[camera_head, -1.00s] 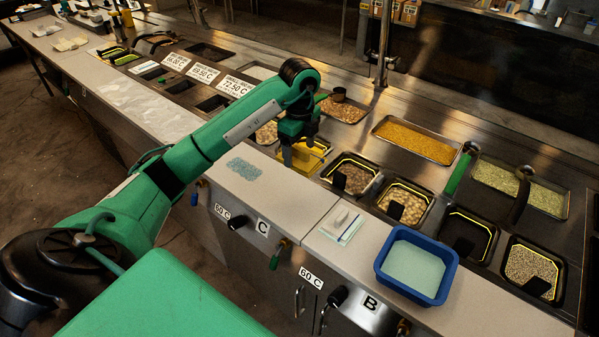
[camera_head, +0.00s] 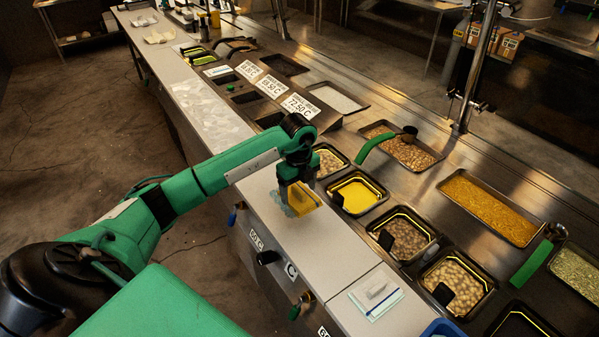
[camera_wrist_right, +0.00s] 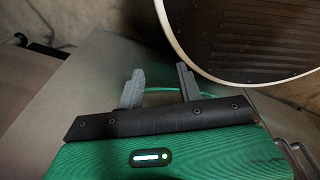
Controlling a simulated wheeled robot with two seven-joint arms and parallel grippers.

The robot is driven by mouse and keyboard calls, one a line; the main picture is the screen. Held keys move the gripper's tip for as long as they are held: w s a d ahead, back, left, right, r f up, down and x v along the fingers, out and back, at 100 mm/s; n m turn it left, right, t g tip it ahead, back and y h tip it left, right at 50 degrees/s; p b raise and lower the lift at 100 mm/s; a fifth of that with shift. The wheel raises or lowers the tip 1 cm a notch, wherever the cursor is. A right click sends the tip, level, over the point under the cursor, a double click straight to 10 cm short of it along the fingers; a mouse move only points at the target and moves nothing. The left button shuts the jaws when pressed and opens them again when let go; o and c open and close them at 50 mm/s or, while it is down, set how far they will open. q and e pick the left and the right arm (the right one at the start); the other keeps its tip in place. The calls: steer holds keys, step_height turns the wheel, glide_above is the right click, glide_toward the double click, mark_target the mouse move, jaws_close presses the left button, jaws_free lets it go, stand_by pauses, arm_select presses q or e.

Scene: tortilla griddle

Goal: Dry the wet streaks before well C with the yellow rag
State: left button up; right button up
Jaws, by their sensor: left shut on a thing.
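The yellow rag (camera_head: 304,199) is held low at the front counter. My left gripper (camera_head: 289,203) is shut on it. The rag is over a bluish wet patch (camera_head: 282,197), and only a little of the patch shows around the gripper and rag. I cannot tell whether the rag presses on the counter. The C label (camera_head: 291,270) is on the front panel below. The well with yellow contents (camera_head: 357,194) lies behind the rag. My right gripper (camera_wrist_right: 160,88) shows in the right wrist view, open, with nothing between its fingers.
Pale streaks (camera_head: 208,108) mark the counter further left. Wells with beans (camera_head: 458,283) line the back edge. The counter between rag and sheet is clear.

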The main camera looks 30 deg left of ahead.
mark_target(295, 198)
arm_select(q)
steer(key=shift+s+a+f, duration=0.1)
steer(key=shift+a+f, duration=0.2)
steer(key=shift+a, duration=0.2)
steer(key=shift+s, duration=0.15)
step_height(295, 198, down, 4)
steer(key=b, duration=0.2)
steer(key=shift+r+b, duration=0.15)
steer(key=shift+b, duration=0.15)
steer(key=shift+f+b, duration=0.35)
steer(key=shift+f, duration=0.15)
arm_select(e)
steer(key=shift+g, duration=0.3)
steer(key=s+f, duration=0.3)
steer(key=shift+s+f, duration=0.1)
steer(key=shift+f, duration=0.1)
arm_select(q)
steer(key=shift+f+b, duration=0.4)
steer(key=shift+f, duration=0.3)
arm_select(e)
steer(key=shift+f, duration=0.45)
